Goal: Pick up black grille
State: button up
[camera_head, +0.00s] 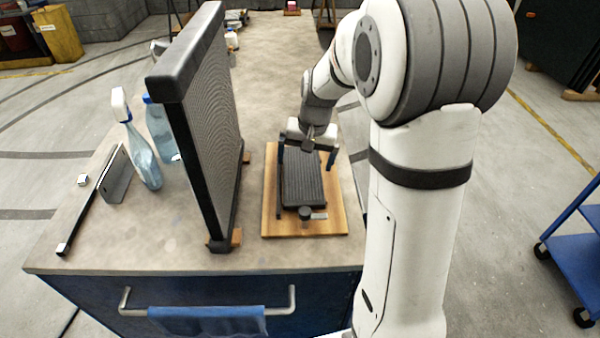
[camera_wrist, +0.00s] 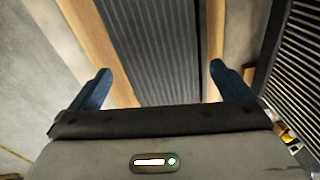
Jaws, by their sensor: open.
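The black grille (camera_head: 303,184) lies flat on a wooden board (camera_head: 335,221) on the workbench, to the right of a tall upright panel. A small dark round knob-like piece (camera_head: 305,212) sits at its near end. My gripper (camera_head: 302,162) is above the far part of the grille, with its fingers spread to either side. In the wrist view the ribbed grille (camera_wrist: 158,50) runs between the two blue fingers of my open gripper (camera_wrist: 160,82). Nothing is held. Whether the fingertips reach down beside the grille's edges I cannot tell.
A tall black-framed radiator-like panel (camera_head: 208,130) stands upright left of the board and also shows in the wrist view (camera_wrist: 296,70). Spray bottles (camera_head: 140,150) and a metal bracket (camera_head: 117,178) stand further left. A blue cart (camera_head: 578,255) is at the right.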

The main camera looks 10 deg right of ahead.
aim_at(303, 172)
jog(key=f, duration=0.4)
jog(key=shift+w+a, duration=0.2)
jog(key=shift+w, duration=0.1)
jog(key=shift+c, duration=0.3)
jog(key=c, duration=0.8)
